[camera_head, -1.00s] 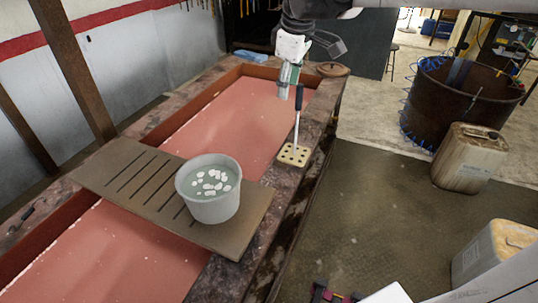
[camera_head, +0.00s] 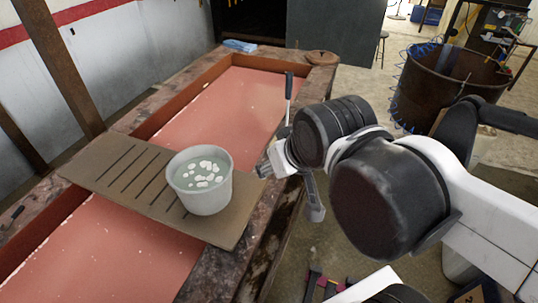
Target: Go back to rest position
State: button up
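My arm reaches in from the right in the head view, and my gripper (camera_head: 290,185) is by the near right edge of the trough, right of the white bucket. It is partly hidden behind my own wrist links. Grey end parts show on its left and below, but I cannot tell whether the fingers are open or shut. I see nothing clearly held. The bucket (camera_head: 203,196) stands upright on a slatted board (camera_head: 130,165), apart from my gripper. A tool's dark upright handle (camera_head: 289,85) shows behind my wrist; its lower end is hidden.
The board lies across a long trough with a pinkish-red bed (camera_head: 215,105) and a worn rim. A blue cloth (camera_head: 240,45) and a round brown lid (camera_head: 322,58) lie at its far end. A rusty drum (camera_head: 450,85) stands at the back right.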

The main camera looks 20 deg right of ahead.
notch_tip(320, 180, down, 8)
jog(key=b, duration=0.7)
jog(key=shift+b, duration=0.4)
jog(key=shift+r, duration=0.1)
